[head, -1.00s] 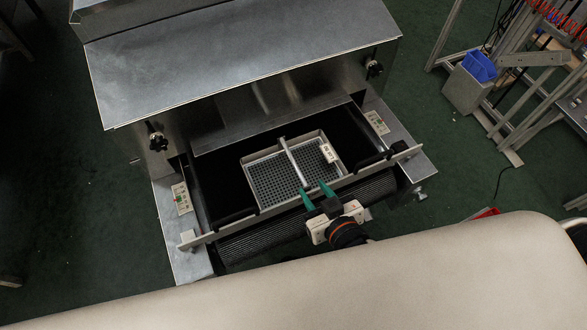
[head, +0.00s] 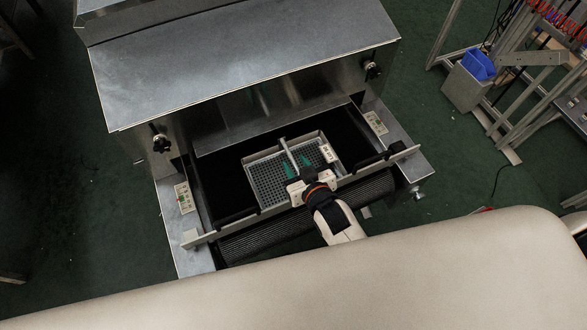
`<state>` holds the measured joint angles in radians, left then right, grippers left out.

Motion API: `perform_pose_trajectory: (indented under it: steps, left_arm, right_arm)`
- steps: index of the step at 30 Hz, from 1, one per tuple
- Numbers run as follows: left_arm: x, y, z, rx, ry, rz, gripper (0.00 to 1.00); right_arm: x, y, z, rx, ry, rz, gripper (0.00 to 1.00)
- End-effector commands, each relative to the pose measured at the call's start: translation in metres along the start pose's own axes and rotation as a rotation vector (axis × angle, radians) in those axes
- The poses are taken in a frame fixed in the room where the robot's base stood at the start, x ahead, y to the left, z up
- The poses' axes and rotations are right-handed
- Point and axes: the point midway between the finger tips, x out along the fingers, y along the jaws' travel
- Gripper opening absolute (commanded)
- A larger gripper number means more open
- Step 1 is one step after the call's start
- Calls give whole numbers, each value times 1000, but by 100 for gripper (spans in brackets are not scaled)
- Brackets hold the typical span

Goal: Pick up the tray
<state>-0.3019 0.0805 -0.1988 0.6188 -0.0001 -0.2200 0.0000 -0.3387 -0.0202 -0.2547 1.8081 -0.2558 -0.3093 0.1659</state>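The tray (head: 262,183) is a light grey perforated basket with raised walls and a bar handle (head: 288,153) across its middle. It sits on the dark conveyor belt at the mouth of the dryer. A white label (head: 327,153) is on its right part. My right gripper (head: 297,168) has green fingers and reaches over the near side of the tray. Its two fingers are apart, one on each side of the handle's near part, and I see no grip on it. The near tray wall is partly hidden by the gripper body. My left gripper is not in view.
The metal dryer (head: 240,60) stands behind the tray, with a hood over the belt. A metal bar (head: 235,228) crosses in front of the tray, above the black roller (head: 262,237). Side panels with buttons flank the belt. A grey bin (head: 465,88) and frame stand at the right.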

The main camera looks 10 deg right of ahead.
Motion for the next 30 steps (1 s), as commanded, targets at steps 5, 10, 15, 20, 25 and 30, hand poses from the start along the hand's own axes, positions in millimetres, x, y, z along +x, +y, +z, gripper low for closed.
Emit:
perform_pose_trajectory:
  steps: [5, 10, 15, 20, 25, 30]
  left_arm:
    - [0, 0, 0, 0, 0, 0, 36]
    - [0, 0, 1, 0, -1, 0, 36]
    - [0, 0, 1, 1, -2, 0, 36]
    - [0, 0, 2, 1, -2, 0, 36]
    - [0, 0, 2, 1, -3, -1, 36]
    - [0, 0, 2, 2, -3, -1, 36]
  right_arm:
    - [0, 0, 0, 0, 1, 0, 23]
    - [0, 0, 0, 0, 1, 0, 0]
    - [-1, 0, 0, -1, 1, 0, 0]
    - [-1, 0, -1, -1, 1, 0, 0]
    - [-1, 0, -1, -1, 2, 0, 0]
    - [-1, 0, -1, -1, 2, 0, 0]
